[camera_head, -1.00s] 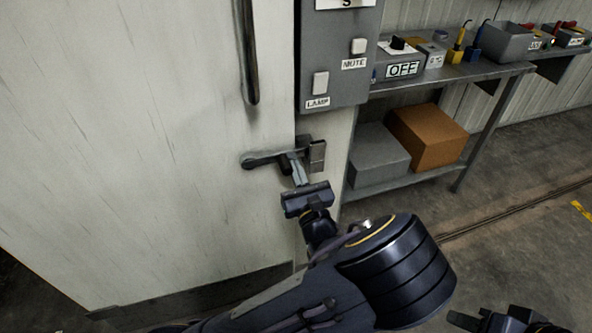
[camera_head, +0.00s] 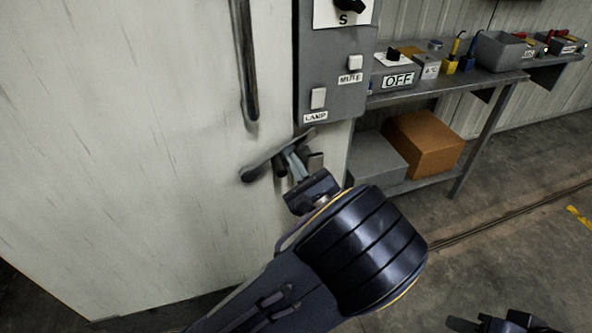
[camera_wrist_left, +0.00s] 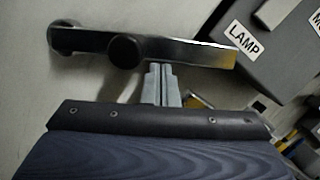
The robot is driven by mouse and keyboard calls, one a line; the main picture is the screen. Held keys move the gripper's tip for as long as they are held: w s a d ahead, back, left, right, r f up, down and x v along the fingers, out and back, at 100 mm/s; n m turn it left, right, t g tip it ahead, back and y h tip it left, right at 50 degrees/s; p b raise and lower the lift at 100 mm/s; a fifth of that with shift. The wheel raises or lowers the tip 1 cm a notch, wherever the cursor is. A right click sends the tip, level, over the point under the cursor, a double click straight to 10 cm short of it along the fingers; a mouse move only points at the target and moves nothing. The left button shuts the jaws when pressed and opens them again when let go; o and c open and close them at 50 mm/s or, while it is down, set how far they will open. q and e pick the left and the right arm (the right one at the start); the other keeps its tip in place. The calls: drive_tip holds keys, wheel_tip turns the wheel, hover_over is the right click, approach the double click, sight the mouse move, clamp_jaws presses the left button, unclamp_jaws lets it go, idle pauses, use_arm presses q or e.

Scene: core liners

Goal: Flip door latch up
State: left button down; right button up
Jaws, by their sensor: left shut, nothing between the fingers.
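The door latch (camera_head: 262,167) is a dark metal bar on the white door (camera_head: 150,150), below the long vertical handle (camera_head: 247,70). In the head view it tilts, its right end higher than its left. In the left wrist view the latch (camera_wrist_left: 165,50) crosses the top of the picture with a round knob on it. My left gripper (camera_head: 291,160) is shut and empty, its fingertips at the underside of the latch. They also show just under the latch in the left wrist view (camera_wrist_left: 160,72); contact is likely but not certain. My right gripper (camera_head: 500,322) is only partly visible at the bottom right.
A grey control box (camera_head: 333,75) with LAMP and MUTE switches is just above and right of the latch. A metal shelf bench (camera_head: 455,82) stands to the right, with small boxes on top and a brown box (camera_head: 425,143) below.

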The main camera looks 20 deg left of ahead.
sight(267, 137)
use_arm(q)
drive_tip(key=r+n, duration=0.1)
drive_tip(key=n, duration=0.1)
drive_tip(key=r+n+g, duration=0.1)
drive_tip(key=shift+s+a+r+n, duration=0.25)
drive_tip(key=shift+a+r+n, duration=0.05)
drive_tip(key=shift+a+r, duration=0.1)
drive_tip(key=r+n, duration=0.1)
drive_tip(key=s+a+r+n+g, duration=0.1)
drive_tip(key=n, duration=0.1)
drive_tip(key=shift+a+y, duration=0.15)
drive_tip(key=shift+y, duration=0.15)
drive_tip(key=n, duration=0.1)
drive_tip(key=a+r+n+b, duration=0.1)
drive_tip(key=shift+s+a+r+n+g, duration=0.2)
drive_tip(key=shift+s+n+g, duration=0.1)
drive_tip(key=shift+s+n, duration=0.1)
drive_tip(key=shift+s+a+r+n+g+b, duration=0.15)
drive_tip(key=shift+s+a+r+n+b, duration=0.3)
drive_tip(key=shift+n, duration=0.35)
drive_tip(key=shift+s+a+r+n+g+b, duration=0.15)
drive_tip(key=shift+s+a+r+n+b, duration=0.2)
drive_tip(key=shift+a+n, duration=0.35)
drive_tip(key=shift+d, duration=0.1)
drive_tip(key=shift+w+f, duration=0.1)
